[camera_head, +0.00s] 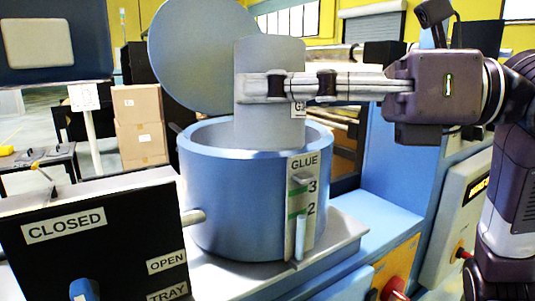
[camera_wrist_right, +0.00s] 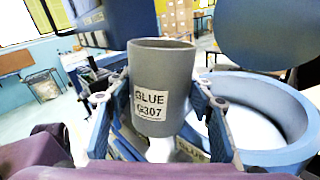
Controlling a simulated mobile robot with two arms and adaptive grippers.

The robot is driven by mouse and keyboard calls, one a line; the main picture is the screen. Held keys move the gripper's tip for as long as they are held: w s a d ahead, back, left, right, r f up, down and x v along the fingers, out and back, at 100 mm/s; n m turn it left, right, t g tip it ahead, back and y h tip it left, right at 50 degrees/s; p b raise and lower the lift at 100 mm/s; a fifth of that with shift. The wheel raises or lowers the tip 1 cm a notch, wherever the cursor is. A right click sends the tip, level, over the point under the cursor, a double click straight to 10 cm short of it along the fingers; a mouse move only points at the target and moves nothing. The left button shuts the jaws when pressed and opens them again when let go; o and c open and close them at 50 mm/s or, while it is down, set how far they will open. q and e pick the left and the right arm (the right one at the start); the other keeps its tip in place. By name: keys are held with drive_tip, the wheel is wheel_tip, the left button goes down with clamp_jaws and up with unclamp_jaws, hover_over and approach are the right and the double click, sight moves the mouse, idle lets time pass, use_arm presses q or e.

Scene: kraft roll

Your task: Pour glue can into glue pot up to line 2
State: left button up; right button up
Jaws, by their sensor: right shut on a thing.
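The grey glue can (camera_head: 270,115) is upright in my right gripper (camera_head: 290,86), which is shut around its side. In the right wrist view the can (camera_wrist_right: 160,85) shows its GLUE G307 label, and its inside is hidden. In the head view the can overlaps the mouth of the blue glue pot (camera_head: 235,200); in the right wrist view the pot (camera_wrist_right: 270,105) is just right of it, with white inside. The pot's gauge plate (camera_head: 303,205) carries GLUE, 3 and 2 with green marks. A pale column (camera_head: 300,240) in it reaches about the 2 mark. My left gripper is not in view.
The round blue lid (camera_head: 200,50) stands raised behind the pot. A black panel (camera_head: 95,240) marked CLOSED, OPEN and TRAY stands at the front left. A red knob (camera_head: 394,289) is at the lower right. Cardboard boxes (camera_head: 140,125) are farther back.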

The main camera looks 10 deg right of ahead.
sight(295, 44)
drive_tip(key=shift+s+a+r+n, duration=0.15)
drive_tip(key=shift+s+r+n, duration=0.25)
drive_tip(key=shift+s+n, duration=0.45)
drive_tip(key=shift+n, duration=0.25)
drive_tip(key=r+p, duration=0.2)
drive_tip(key=r, duration=0.2)
drive_tip(key=shift+w+r+p, duration=0.1)
drive_tip(key=shift+w+p, duration=0.1)
drive_tip(key=shift+p, duration=0.2)
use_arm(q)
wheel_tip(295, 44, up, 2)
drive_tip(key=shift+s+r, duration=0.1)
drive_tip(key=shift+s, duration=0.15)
use_arm(e)
drive_tip(key=shift+f, duration=0.2)
